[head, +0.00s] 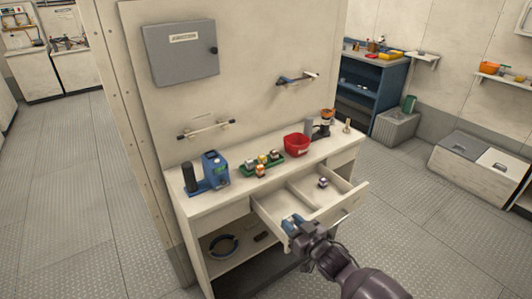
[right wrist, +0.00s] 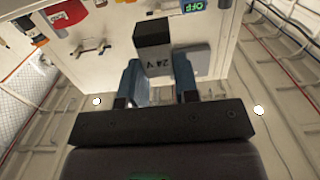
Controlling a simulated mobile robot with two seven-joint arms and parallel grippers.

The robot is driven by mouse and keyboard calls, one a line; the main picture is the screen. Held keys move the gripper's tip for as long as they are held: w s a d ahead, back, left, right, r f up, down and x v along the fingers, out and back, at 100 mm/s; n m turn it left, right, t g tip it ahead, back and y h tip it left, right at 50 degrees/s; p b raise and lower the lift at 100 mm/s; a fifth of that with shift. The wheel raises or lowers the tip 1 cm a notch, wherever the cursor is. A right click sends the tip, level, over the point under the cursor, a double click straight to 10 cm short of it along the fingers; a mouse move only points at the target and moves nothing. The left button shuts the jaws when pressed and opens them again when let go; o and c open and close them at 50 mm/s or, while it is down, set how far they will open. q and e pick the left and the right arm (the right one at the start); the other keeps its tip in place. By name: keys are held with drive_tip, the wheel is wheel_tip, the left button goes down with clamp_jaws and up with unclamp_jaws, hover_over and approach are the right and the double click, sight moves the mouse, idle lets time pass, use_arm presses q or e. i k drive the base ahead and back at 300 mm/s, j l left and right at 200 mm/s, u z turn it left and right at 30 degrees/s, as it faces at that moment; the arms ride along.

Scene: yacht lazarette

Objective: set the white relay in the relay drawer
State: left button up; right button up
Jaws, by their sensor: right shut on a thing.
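My right gripper (head: 292,222) is at the front left part of the open relay drawer (head: 268,212), which has a divider inside. In the right wrist view its blue fingers (right wrist: 158,85) are shut on a white relay (right wrist: 158,68) with a black end and a "24 V" mark. In the head view the fingers mostly hide this relay, and I cannot tell whether it touches the drawer. Another small dark and pale relay (head: 323,182) sits in the drawer's back right compartment. My left gripper is not in view.
On the bench top (head: 235,188) stand a green tray (head: 277,162) with several small relays, a blue device (head: 215,168) and a red bin (head: 297,144). A grey box (head: 181,52) hangs on the wall above. The floor at the left is clear.

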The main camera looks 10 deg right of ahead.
sight(320, 204)
drive_tip(key=i+j, duration=0.15)
drive_tip(key=i, duration=0.3)
drive_tip(key=i+j, duration=0.2)
drive_tip(key=i, duration=0.3)
